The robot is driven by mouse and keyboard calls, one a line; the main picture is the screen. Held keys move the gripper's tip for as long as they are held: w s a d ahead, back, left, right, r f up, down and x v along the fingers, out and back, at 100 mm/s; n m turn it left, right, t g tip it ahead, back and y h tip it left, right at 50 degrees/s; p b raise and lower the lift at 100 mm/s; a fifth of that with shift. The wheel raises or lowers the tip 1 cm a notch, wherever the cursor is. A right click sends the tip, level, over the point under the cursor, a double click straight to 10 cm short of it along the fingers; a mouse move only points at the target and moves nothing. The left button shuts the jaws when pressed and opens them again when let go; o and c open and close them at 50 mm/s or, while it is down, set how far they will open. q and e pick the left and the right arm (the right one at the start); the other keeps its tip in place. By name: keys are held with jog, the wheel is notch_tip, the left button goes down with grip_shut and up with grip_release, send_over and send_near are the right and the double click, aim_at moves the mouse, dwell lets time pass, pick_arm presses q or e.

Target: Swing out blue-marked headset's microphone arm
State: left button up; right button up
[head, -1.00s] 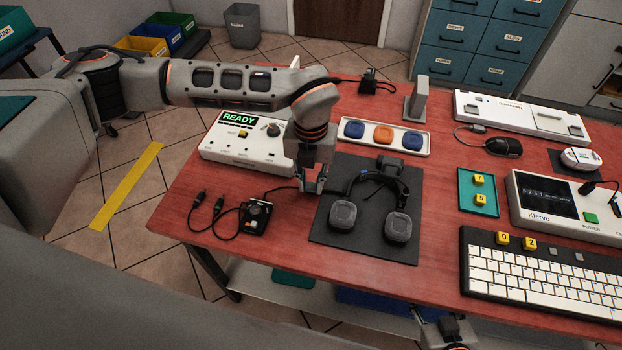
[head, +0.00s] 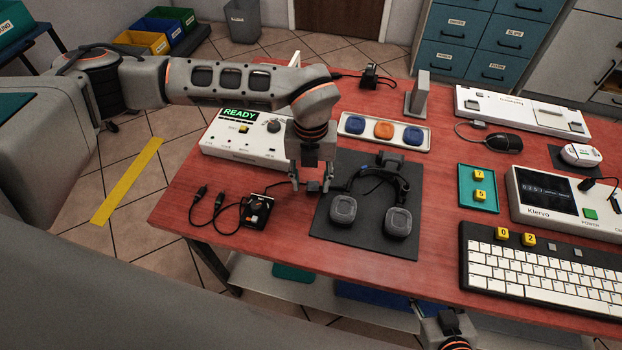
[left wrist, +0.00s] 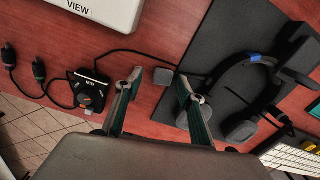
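The black headset (head: 371,209) lies on a dark mat (head: 345,248), ear cups toward me. Its blue mark (head: 396,183) is on the right side of the headband; it also shows in the left wrist view (left wrist: 255,58). In the left wrist view, a small dark cable block (left wrist: 163,76) shows between the fingers (left wrist: 158,90), not visibly gripped. My right gripper (head: 447,328) shows only partly at the bottom edge.
A black cabled device (head: 256,211) sits left of the mat, its thin cable running to the small block. The white READY box (head: 243,150) stands behind it. A button tray (head: 384,131) and a grey stand (head: 417,95) are at the back. The keyboard (head: 545,270) is at right.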

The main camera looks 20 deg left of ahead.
aim_at(311, 185)
pick_arm(q)
notch_tip(311, 185, up, 12)
dwell(0.6)
